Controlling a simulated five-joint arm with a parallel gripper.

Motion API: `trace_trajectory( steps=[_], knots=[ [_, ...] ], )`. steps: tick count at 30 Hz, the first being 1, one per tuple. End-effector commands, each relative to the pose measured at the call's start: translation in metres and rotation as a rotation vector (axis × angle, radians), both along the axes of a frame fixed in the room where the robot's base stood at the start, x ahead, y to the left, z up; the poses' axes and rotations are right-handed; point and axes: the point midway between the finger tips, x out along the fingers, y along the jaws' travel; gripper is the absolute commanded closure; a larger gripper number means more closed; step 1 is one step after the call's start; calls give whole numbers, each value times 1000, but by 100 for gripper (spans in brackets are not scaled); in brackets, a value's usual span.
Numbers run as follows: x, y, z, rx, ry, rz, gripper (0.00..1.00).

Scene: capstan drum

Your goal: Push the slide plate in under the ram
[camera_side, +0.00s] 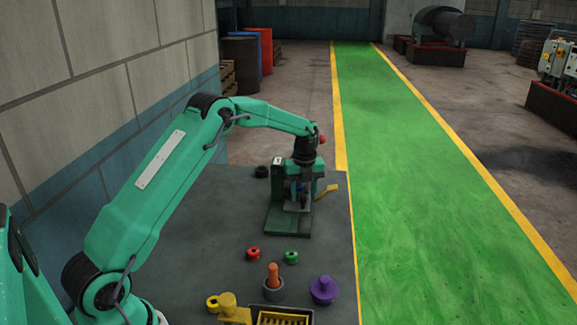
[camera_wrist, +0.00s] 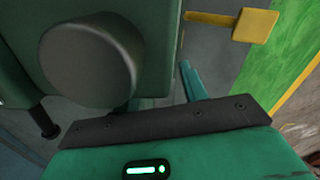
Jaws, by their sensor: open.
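The small green press (camera_side: 277,187) stands on the dark bench on a flat green base (camera_side: 287,224). A yellow handle (camera_side: 327,191) sticks out at its right side; in the wrist view it is a yellow block (camera_wrist: 256,25) on a bar. I cannot clearly make out the slide plate or how far in it sits. A thick dark grey cylinder (camera_wrist: 88,62), perhaps the ram or its head, fills the upper left of the wrist view. My gripper (camera_wrist: 192,82) is open beside the press, with the yellow handle beyond its fingers. In the side view its fingertips blend into the press.
On the near bench are a red ring (camera_side: 254,253), a green ring (camera_side: 291,257), an orange peg in a grey cup (camera_side: 273,293), a purple knob (camera_side: 324,289), yellow pieces (camera_side: 230,308) and a slotted tray (camera_side: 284,317).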

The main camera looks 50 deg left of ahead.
Motion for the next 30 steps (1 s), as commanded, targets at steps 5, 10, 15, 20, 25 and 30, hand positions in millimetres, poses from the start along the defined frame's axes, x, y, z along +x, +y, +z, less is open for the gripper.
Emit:
trace_trajectory(
  steps=[5, 10, 15, 20, 25, 30],
  knots=[
    [0, 0, 16, 1, -3, 0, 57],
    [1, 0, 38, 1, -5, 0, 57],
    [1, 1, 59, 1, -4, 1, 57],
    [0, 1, 71, 1, -3, 1, 57],
    [0, 1, 75, 1, -3, 1, 57],
    [0, 1, 74, 1, -3, 1, 57]
  ],
)
